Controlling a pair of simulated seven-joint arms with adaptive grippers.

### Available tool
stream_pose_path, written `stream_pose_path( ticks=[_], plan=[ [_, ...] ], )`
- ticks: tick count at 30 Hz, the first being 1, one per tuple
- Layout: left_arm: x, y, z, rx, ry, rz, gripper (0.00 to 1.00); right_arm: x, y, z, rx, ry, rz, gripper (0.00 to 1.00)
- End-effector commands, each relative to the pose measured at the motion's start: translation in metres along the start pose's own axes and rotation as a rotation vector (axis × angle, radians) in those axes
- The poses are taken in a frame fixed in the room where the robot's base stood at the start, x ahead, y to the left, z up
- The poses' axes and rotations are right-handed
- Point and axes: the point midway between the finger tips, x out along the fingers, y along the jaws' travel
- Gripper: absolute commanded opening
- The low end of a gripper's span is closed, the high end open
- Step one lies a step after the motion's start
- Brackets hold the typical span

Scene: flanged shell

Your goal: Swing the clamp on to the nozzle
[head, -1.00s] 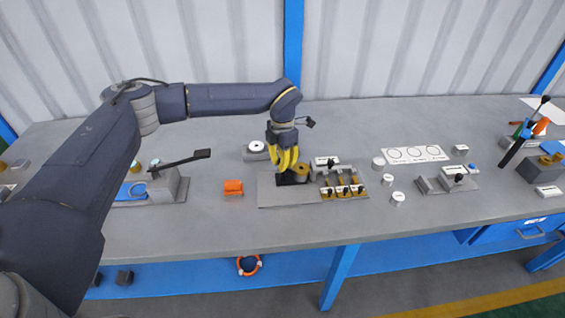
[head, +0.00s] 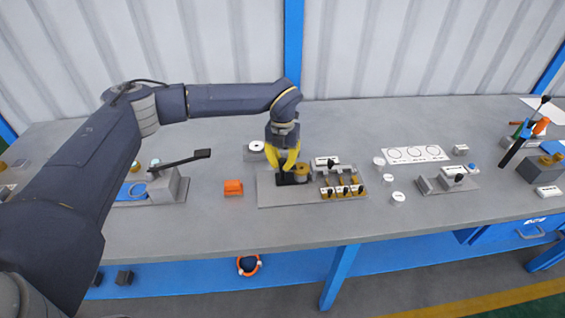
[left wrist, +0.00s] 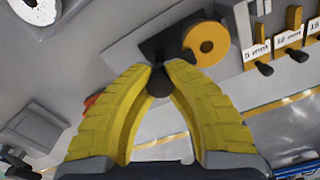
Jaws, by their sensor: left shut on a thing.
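The brass nozzle (head: 301,171) stands on a grey plate (head: 270,197) at the middle of the bench. In the left wrist view it is a round brass ring (left wrist: 208,42) with a hole. The black clamp (head: 287,180) lies low beside the nozzle; in the left wrist view it is a dark block (left wrist: 172,43) touching or very near the ring's left side. My left gripper (head: 283,171) points down with its yellow fingers closed on the clamp's dark knob (left wrist: 159,83). The fingertips (left wrist: 159,68) partly hide the knob. My right gripper is not in view.
Several small levers (head: 343,190) with white labels stand just right of the nozzle. The bench front between plate and edge is clear.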

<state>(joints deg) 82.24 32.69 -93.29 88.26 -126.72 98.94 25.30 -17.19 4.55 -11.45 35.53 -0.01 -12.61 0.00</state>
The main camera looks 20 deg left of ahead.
Motion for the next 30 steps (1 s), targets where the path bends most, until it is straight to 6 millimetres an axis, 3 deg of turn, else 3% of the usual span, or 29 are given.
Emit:
stream_pose_path(
  ticks=[17,18,24,27,30],
  plan=[
    [0.0009,0.0003,-0.0014,-0.032,0.005,0.001,0.0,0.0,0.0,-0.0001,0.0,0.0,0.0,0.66],
    [0.0009,0.0002,-0.0014,-0.032,0.005,0.001,0.13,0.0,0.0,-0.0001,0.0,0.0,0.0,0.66],
    [0.0006,0.0001,-0.0009,-0.031,0.003,0.0,0.37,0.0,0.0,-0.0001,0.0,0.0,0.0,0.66],
    [0.0004,0.0,-0.0007,-0.03,0.002,0.0,0.47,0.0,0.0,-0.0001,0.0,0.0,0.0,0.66],
    [0.0003,-0.0001,-0.0005,-0.03,0.002,0.0,0.47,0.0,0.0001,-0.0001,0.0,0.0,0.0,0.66]
  ],
)
